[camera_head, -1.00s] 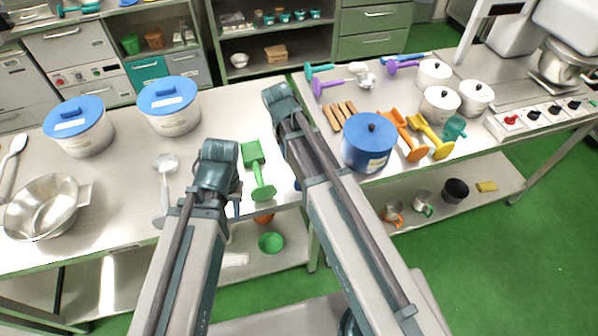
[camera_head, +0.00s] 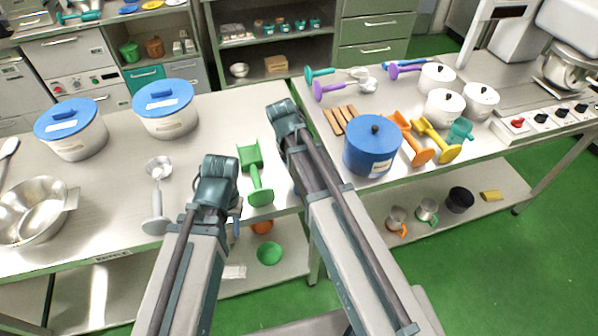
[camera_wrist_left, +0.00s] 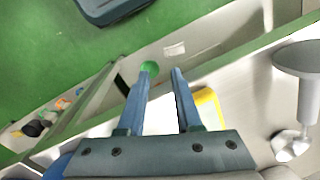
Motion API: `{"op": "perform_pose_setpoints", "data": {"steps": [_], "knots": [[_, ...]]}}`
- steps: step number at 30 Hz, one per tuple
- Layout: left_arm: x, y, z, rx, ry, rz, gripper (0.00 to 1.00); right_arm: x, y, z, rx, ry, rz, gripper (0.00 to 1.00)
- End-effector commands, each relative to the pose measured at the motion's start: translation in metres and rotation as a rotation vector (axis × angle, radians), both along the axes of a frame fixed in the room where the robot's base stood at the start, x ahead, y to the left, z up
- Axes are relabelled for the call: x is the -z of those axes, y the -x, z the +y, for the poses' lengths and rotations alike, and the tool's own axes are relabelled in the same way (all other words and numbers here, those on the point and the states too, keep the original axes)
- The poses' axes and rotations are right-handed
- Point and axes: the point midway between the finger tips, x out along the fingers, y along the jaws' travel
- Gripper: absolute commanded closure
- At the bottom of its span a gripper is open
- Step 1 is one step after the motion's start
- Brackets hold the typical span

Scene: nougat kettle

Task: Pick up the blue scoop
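A long blue utensil (camera_head: 402,63), likely the blue scoop, lies at the far back of the right table, behind a purple scoop (camera_head: 405,70). It is small and partly covered there. My left gripper (camera_head: 237,222) is near the front edge of the left table, far from it; its fingers are mostly hidden by the wrist. In the left wrist view the two blue fingers (camera_wrist_left: 162,72) stand apart with nothing between them. My right arm ends at the right side of the left table (camera_head: 262,105); its fingers are hidden.
A green scoop (camera_head: 257,180) lies between my arms, a grey ladle (camera_head: 158,190) to the left. A blue pot (camera_head: 372,150), orange scoop (camera_head: 415,145), yellow scoop (camera_head: 437,142) and white pots (camera_head: 443,107) crowd the right table. A yellow object (camera_wrist_left: 207,98) shows beside the left fingers.

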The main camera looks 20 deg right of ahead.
Motion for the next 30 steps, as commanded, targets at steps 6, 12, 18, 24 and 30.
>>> {"op": "perform_pose_setpoints", "data": {"steps": [6, 12, 18, 24, 30], "knots": [[-0.001, 0.0, 0.0, 0.0, 0.0, 0.0, 0.66, -0.001, 0.0, 0.0, 0.0, 0.0, 0.0, 0.8], [-0.001, 0.0, 0.0, 0.0, 0.0, 0.0, 0.66, -0.001, 0.0, 0.0, 0.0, 0.0, 0.0, 1.0], [-0.001, 0.0, 0.0, 0.0, 0.0, 0.0, 0.66, -0.001, 0.0, 0.0, 0.0, 0.0, 0.0, 1.0], [-0.003, 0.0, 0.0, 0.0, 0.0, 0.0, 0.66, -0.003, 0.0, 0.0, 0.0, 0.0, 0.0, 1.0], [-0.016, 0.0, 0.0, 0.0, 0.0, 0.0, 0.66, -0.016, 0.0, 0.0, 0.0, 0.0, 0.0, 1.0]]}}
